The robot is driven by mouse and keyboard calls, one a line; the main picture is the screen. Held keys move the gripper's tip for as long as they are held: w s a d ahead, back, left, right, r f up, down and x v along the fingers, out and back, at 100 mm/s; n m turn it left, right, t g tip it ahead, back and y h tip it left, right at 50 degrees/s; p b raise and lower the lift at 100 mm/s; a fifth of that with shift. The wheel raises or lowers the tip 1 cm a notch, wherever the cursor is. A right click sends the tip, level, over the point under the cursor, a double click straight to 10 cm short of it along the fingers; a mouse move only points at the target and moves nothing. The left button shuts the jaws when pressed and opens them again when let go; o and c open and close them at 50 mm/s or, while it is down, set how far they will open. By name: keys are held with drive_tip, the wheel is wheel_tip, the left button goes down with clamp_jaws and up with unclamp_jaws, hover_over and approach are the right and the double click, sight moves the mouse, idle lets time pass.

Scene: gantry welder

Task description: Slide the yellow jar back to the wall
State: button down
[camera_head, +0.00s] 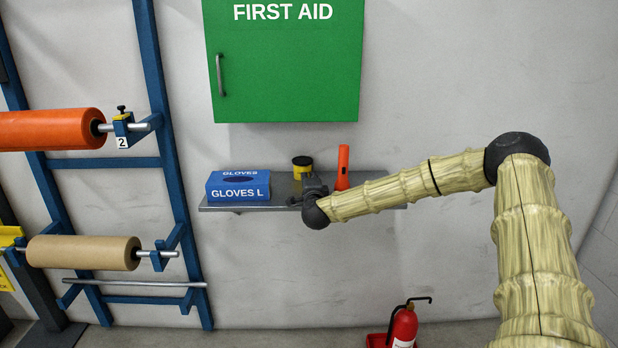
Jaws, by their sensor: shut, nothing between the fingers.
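The yellow jar (302,167) with a black lid stands upright on the grey wall shelf (275,208). My gripper (312,184) is shut and empty at the shelf, just in front of the jar and slightly to its right. It hides the lower part of the jar. I cannot tell whether the gripper touches the jar. The gap between the jar and the wall (270,150) is hard to judge from this view.
A blue glove box (238,187) stands left of the jar. An orange flashlight (343,168) stands upright to the right, close to my gripper. A green first aid cabinet (285,70) hangs above. A roll rack (160,90) is at left, and a fire extinguisher (404,327) is below.

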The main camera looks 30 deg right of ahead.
drive_tip(key=s, duration=0.4)
drive_tip(key=shift+a+r, duration=0.1)
drive_tip(key=shift+a, duration=0.1)
drive_tip(key=v, duration=0.3)
drive_tip(key=a+b+v, duration=0.1)
drive_tip(key=v, duration=0.1)
drive_tip(key=shift+w, duration=0.2)
drive_tip(key=shift+s+a, duration=0.15)
drive_tip(key=shift+s, duration=0.4)
drive_tip(key=shift+s+a, duration=0.1)
drive_tip(key=shift+a, duration=0.1)
